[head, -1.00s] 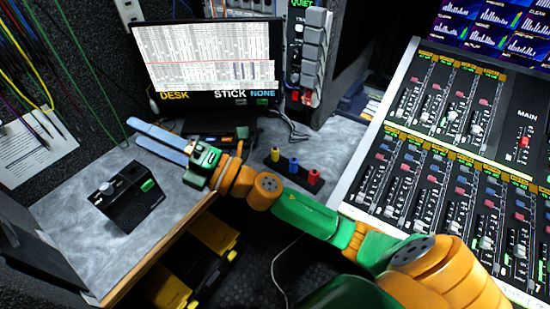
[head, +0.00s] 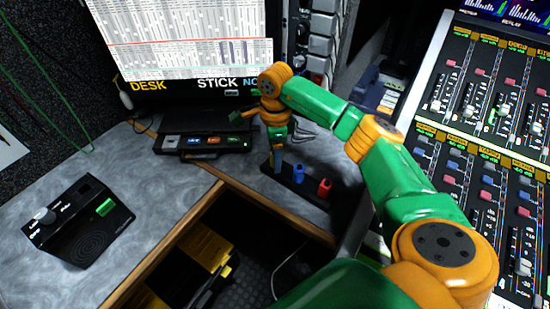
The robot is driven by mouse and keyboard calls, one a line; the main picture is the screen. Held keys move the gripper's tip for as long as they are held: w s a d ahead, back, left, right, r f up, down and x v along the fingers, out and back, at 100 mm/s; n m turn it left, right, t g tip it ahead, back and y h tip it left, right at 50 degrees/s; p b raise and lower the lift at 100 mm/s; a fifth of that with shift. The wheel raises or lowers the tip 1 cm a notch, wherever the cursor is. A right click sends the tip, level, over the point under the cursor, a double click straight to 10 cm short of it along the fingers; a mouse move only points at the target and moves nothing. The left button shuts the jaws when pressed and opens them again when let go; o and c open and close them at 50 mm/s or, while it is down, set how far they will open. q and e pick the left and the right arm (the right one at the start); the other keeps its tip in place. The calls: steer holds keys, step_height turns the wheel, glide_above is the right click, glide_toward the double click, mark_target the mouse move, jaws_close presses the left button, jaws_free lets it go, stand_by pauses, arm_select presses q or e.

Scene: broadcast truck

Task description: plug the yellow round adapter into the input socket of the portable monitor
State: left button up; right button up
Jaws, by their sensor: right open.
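My right gripper (head: 277,158) points down at the left end of the small black adapter rack (head: 312,195), its fingers open. The yellow round adapter is not clearly visible; the gripper covers the left end of the rack, where it stood earlier. I cannot tell whether it is between the fingers. A black box with a knob, a green display and a round grille, apparently the portable monitor (head: 80,222), lies on the grey desk at the left. I cannot make out its input socket. My left gripper is not in view.
A blue adapter (head: 299,173) and a red adapter (head: 324,188) stand in the rack. A black unit with small coloured keys (head: 203,143) sits below the large screen (head: 185,40). A mixing console (head: 480,150) is at the right. The desk's middle left is clear.

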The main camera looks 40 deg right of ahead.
steer(key=shift+w+d+f, duration=0.15)
steer(key=shift+w+f, duration=0.2)
steer(key=shift+f, duration=0.3)
steer(key=shift+s+r, duration=0.1)
steer(key=shift+s, duration=0.05)
steer(key=c, duration=0.3)
jaws_close()
steer(key=shift+r, duration=0.1)
